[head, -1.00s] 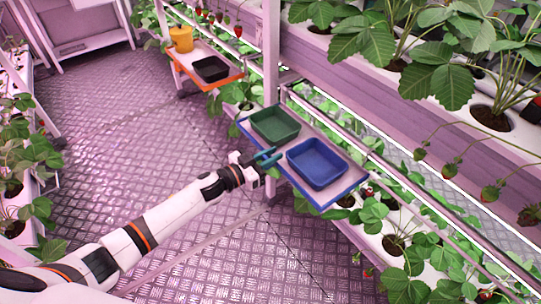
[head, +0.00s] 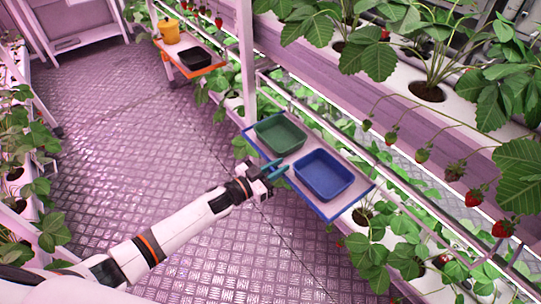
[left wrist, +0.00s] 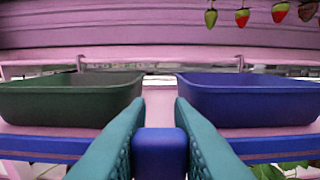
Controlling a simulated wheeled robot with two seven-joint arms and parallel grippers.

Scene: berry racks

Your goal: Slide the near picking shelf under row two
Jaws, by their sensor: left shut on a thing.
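The near picking shelf (head: 283,172) is a pale board with a blue edge, hung along the rack on the right. It carries a green tray (head: 280,133) at its left and a blue tray (head: 323,175) at its right. My left gripper (head: 273,170) is at the shelf's aisle-side edge. In the left wrist view its teal fingers are shut on a blue handle (left wrist: 160,152), centred between the two trays. A strawberry row with hanging berries (head: 422,155) runs above and to the right of the shelf. My right gripper is out of view.
A white rack post (head: 246,60) stands just beyond the near shelf. The aisle floor (head: 130,130) is clear. Plants (head: 375,255) grow below the rail.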

